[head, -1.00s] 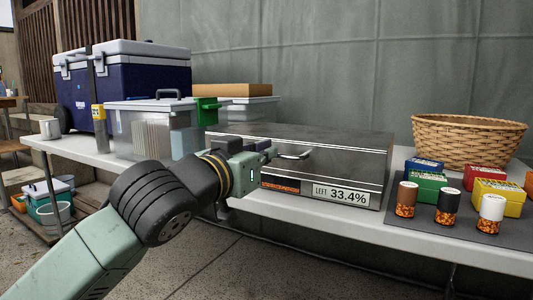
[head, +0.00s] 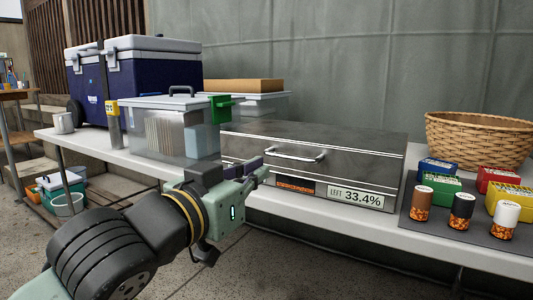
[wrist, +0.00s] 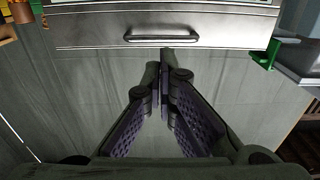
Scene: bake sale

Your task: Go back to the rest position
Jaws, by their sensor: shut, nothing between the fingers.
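My gripper (head: 262,172) is in front of the steel warming box (head: 330,140), low and left of its handle (head: 296,154) in the head view. In the wrist view the two fingers (wrist: 165,58) meet at their tips, with nothing between them. The box's handle (wrist: 175,34) lies just past the tips in that view; the fingers look apart from it. The box front carries a label reading "LEFT 33.4%" (head: 355,199).
A clear lidded bin (head: 170,130) with a green clip (head: 222,107) and a blue cooler (head: 150,80) stand left on the white table (head: 420,245). Right are a wicker basket (head: 480,140), several small boxes and three shakers (head: 461,211). Floor in front is open.

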